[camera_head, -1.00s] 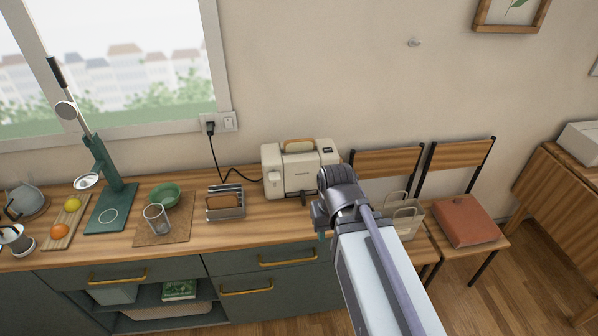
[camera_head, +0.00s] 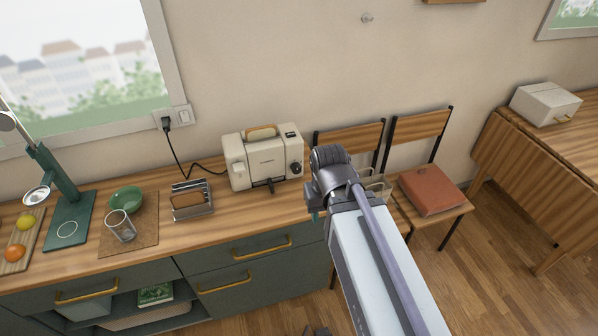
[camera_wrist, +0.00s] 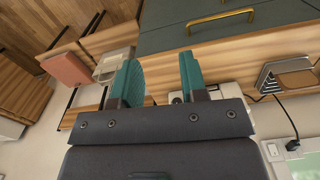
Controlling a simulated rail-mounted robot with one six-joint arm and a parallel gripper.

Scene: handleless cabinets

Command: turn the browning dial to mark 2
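The cream toaster (camera_head: 250,172) with a wooden handle stands on the counter, against the wall. Its dark round dial (camera_head: 296,168) is on the right of the front face, with a dark lever low in the middle. The mark on the dial is too small to read. My gripper is just right of the toaster in the head view, its fingers mostly hidden by my arm. In the wrist view my gripper (camera_wrist: 161,78) shows two teal fingers spread apart with nothing between them. A part of the toaster (camera_wrist: 232,90) shows behind the gripper there; the dial cannot be made out.
A metal rack with a brown slice (camera_head: 190,200) stands left of the toaster. A glass (camera_head: 121,226) and green bowl (camera_head: 126,199) are farther left. A black cord runs to the wall socket (camera_head: 180,117).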

